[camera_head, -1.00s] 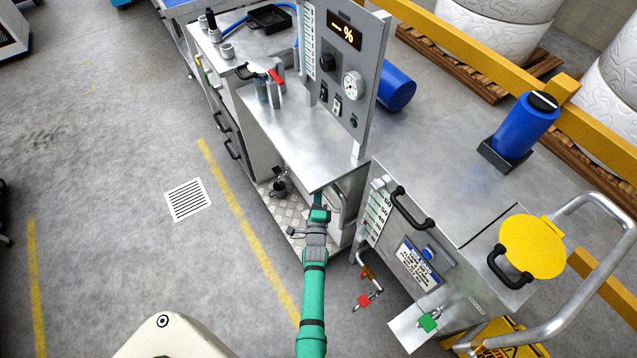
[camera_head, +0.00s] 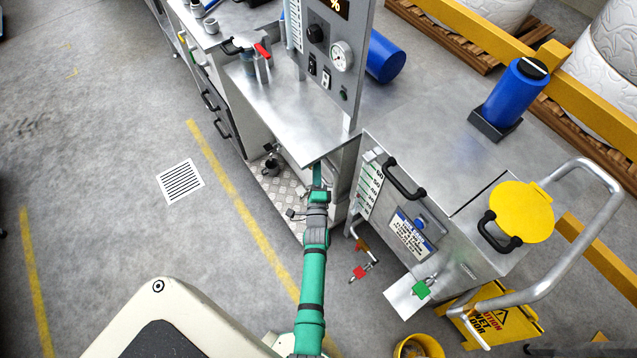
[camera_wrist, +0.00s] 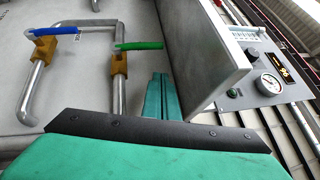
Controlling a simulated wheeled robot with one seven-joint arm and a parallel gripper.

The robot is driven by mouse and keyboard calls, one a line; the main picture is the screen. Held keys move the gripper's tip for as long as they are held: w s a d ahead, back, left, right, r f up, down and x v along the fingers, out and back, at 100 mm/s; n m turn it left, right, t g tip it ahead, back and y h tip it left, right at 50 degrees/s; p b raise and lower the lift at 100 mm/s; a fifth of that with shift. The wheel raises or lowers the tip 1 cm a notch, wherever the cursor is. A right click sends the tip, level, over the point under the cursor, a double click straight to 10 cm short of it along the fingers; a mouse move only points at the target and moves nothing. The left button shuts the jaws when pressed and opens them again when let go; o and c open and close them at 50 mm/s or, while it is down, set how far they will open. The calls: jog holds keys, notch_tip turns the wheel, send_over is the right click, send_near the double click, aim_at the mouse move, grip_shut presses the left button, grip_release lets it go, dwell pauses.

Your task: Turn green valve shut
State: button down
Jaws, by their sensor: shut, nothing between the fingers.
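A green valve lever (camera_wrist: 138,45) shows in the wrist view, lying crosswise over a brass valve body (camera_wrist: 119,63) on a pipe. My gripper (camera_wrist: 160,82) is shut and empty. Its fingers point up in that view, just below and right of the green lever, with the brass valve to their left. I cannot tell whether they touch the lever. In the head view my gripper (camera_head: 317,170) reaches under the edge of the steel bench, its tips partly hidden.
A blue lever (camera_wrist: 52,31) sits on a second brass valve to the left. A steel slab (camera_wrist: 222,55) stands close right of my fingers. In the head view, the cart (camera_head: 455,240) is close right of my arm, with a red-handled tap (camera_head: 360,272). Floor is clear at left.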

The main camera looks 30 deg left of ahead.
jog(key=r+v, duration=0.1)
jog(key=v, duration=0.7)
jog(key=shift+s+d+r, duration=0.25)
jog(key=shift+s, duration=0.15)
jog(key=shift+d, duration=0.1)
jog(key=s+d+r+n+h, duration=0.2)
jog(key=s+d+n+h, duration=0.35)
jog(key=s+d, duration=1.1)
jog(key=s+d+r+n+g+h, duration=0.1)
jog(key=s+d+r+n+h, duration=0.4)
jog(key=s+d+r, duration=0.7)
jog(key=shift+s+r+n+h, duration=0.25)
jog(key=shift+n+h, duration=0.1)
jog(key=shift+n, duration=0.7)
jog(key=shift+w, duration=0.1)
